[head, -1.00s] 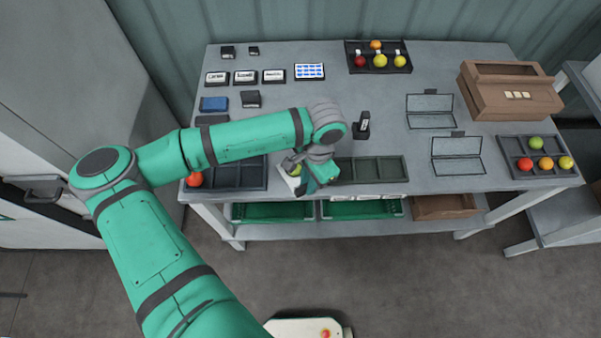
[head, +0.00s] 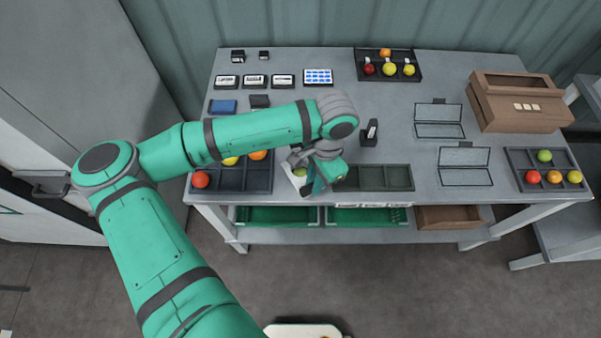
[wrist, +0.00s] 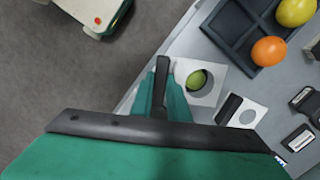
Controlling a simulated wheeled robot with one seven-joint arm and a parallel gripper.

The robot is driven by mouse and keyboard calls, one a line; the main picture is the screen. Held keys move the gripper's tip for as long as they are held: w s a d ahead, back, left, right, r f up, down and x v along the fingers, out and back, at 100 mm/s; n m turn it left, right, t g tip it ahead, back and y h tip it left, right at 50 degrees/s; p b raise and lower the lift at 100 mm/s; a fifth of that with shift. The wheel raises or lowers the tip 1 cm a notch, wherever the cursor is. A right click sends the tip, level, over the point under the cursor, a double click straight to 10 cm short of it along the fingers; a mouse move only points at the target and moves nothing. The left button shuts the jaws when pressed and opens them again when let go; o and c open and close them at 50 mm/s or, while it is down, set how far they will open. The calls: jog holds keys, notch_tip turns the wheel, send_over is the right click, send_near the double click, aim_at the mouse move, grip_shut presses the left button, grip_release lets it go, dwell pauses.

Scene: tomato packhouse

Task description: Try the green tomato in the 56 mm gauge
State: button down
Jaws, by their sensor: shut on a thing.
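The green tomato (wrist: 196,80) sits at the round hole of a white gauge plate (wrist: 214,93) in the wrist view. I cannot tell how deep it sits, and no size mark is readable. In the head view the tomato (head: 299,172) and plate (head: 303,190) show beside my gripper at the table's front edge.
A second white plate with a hole (wrist: 248,117) stands close by. A dark compartment tray (head: 233,188) with red, yellow and orange tomatoes is left of the gauge. An empty tray (head: 372,187) is right. Wire-like stands (head: 465,185) and a brown box (head: 520,105) stand farther right.

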jog(key=shift+r, duration=1.85)
jog(key=shift+w, duration=0.1)
jog(key=shift+d, duration=0.1)
jog(key=shift+a, duration=0.2)
